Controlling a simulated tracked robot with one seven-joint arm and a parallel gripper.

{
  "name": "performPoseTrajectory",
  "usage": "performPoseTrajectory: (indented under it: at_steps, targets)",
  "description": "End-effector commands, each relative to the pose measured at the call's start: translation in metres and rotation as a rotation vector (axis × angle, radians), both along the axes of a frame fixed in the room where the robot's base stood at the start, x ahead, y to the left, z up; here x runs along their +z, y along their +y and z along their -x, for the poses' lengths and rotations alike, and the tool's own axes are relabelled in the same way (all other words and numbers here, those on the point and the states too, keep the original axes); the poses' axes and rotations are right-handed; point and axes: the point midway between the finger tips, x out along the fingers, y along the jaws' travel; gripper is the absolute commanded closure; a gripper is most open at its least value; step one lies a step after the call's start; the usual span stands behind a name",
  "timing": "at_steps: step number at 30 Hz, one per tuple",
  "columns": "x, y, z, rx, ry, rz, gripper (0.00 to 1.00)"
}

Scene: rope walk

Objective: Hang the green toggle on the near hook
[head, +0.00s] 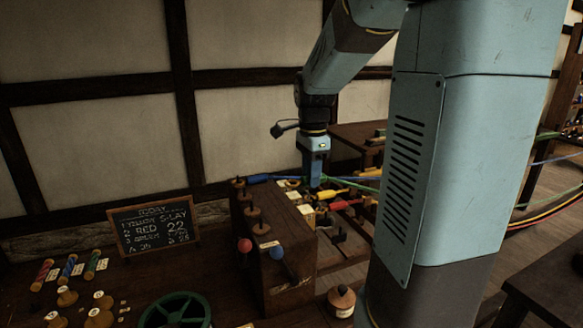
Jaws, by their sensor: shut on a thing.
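My gripper (315,186) points straight down beyond the wooden box and is shut. A green cord (345,183) runs from its fingertips to the right. The green toggle itself is mostly hidden at the fingertips and too small to make out. A yellow toggle (333,194) and a red toggle (338,205) lie just right of and below the gripper, with cords of their own colours. I cannot tell which dark shape among these is the near hook.
My column blocks the right.

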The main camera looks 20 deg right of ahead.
Motion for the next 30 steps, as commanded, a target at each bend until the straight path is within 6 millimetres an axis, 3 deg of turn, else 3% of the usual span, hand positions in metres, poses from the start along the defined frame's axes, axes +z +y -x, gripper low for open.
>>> performPoseTrajectory:
  at_steps: [6, 13, 19, 30]
  targets:
    - [-0.039, -0.062, 0.001, -0.023, 0.004, 0.0, 0.95]
    - [-0.067, -0.107, 0.008, -0.032, 0.002, 0.005, 0.95]
    - [-0.077, -0.122, 0.012, -0.033, 0.002, 0.007, 0.95]
    - [-0.088, -0.123, 0.012, -0.033, 0.001, 0.007, 0.95]
